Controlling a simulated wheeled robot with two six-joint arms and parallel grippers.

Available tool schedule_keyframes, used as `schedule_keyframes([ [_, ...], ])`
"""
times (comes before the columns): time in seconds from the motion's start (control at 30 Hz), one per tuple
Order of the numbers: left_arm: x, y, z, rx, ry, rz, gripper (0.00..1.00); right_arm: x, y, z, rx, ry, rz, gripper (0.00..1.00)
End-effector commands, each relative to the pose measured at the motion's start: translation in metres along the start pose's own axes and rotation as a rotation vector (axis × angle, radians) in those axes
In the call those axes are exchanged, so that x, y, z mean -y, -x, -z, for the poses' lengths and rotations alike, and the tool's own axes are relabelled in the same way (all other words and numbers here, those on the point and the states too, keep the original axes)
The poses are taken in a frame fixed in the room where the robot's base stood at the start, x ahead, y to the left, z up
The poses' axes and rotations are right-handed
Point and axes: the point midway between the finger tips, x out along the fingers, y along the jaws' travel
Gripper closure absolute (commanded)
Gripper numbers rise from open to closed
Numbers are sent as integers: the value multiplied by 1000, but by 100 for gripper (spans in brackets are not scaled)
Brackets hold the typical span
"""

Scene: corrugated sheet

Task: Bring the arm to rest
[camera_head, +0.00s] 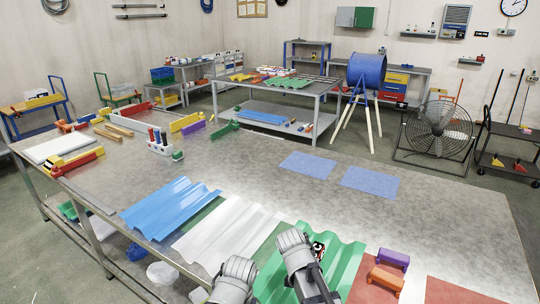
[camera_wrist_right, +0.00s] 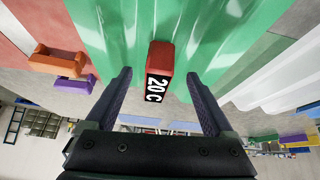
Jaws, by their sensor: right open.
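My right gripper (camera_wrist_right: 158,76) is open in the right wrist view, its two dark fingers apart. Between the fingertips in that picture is a small red block with a black and white "20C" label (camera_wrist_right: 158,70). The block lies over the green corrugated sheet (camera_wrist_right: 115,25), and the fingers look clear of its sides. In the head view the block (camera_head: 318,250) shows beside my right arm on the green sheet (camera_head: 343,262).
White (camera_head: 225,232) and blue (camera_head: 170,207) corrugated sheets lie to the left. Purple (camera_head: 394,258) and orange (camera_head: 385,277) blocks stand to the right. A white rack with bottles (camera_head: 160,147) stands farther back.

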Motion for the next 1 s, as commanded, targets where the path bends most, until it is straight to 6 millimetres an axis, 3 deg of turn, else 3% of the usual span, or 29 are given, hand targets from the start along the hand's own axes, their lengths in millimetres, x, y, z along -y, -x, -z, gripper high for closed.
schedule_keyframes([
  [0.2,0,0,0,0,0,0,50,-3,33,-99,244,416,32,13],
  [0.3,0,0,0,0,0,0,50,-6,50,-138,352,609,72,13],
  [0.4,0,0,0,0,0,0,50,-10,63,-166,430,754,114,13],
  [0.57,0,0,0,0,0,0,50,-13,73,-184,486,861,149,13],
  [1.0,0,0,0,0,0,0,50,-12,73,-184,488,867,151,13],
])
